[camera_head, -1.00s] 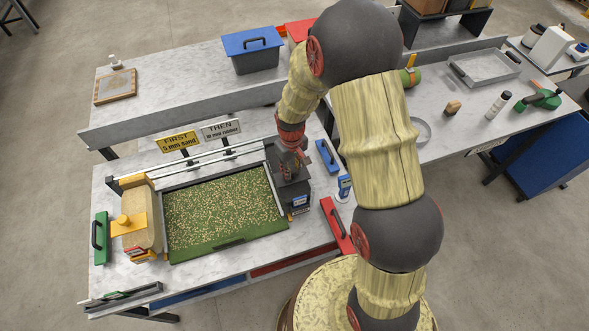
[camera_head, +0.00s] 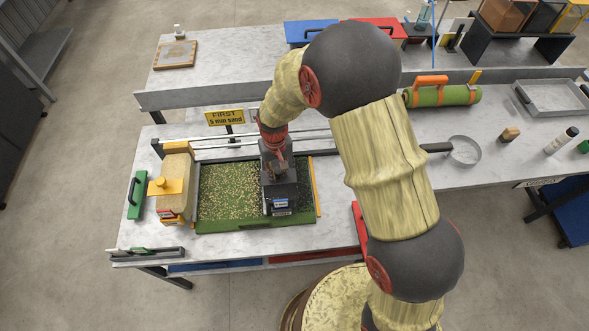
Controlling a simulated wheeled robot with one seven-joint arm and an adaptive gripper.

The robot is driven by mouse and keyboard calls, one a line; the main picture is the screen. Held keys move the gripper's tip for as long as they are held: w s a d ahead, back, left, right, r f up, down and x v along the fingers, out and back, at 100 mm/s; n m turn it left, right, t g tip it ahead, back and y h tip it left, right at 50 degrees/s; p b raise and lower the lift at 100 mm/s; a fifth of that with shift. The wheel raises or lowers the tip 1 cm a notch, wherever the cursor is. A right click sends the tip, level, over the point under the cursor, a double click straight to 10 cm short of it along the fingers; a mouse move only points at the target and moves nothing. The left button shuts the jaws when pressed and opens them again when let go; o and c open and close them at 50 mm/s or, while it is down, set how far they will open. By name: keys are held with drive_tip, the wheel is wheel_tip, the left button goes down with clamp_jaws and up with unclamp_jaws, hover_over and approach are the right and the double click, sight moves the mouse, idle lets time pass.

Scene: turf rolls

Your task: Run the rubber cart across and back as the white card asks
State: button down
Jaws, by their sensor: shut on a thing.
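The dark rubber cart (camera_head: 280,191), a box with a blue and white label on its front, stands over the right half of the turf tray. My gripper (camera_head: 277,160) is shut on the top of this cart; the fingertips and the grip are small and partly hidden. The turf (camera_head: 228,190) is green with pale grains, densest left of the cart. The white card (camera_head: 253,115) is almost wholly hidden behind my arm. The yellow card (camera_head: 225,118) reads "FIRST 5 mm sand". The tan sand cart (camera_head: 175,188), with a yellow handle, stands at the tray's left end.
Rails (camera_head: 210,141) run behind the tray. A red-handled piece (camera_head: 360,226) lies at the right, close to my arm. A turf roll (camera_head: 442,95) and a round pan (camera_head: 465,151) lie farther right.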

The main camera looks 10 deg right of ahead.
drive_tip(key=a+b, duration=0.1)
drive_tip(key=a, duration=2.5)
drive_tip(key=shift+a+r, duration=0.1)
drive_tip(key=shift+r, duration=0.05)
drive_tip(key=c, duration=1.6)
unclamp_jaws()
drive_tip(key=shift+a, duration=0.15)
drive_tip(key=shift+o, duration=0.5)
wheel_tip(320, 180, up, 12)
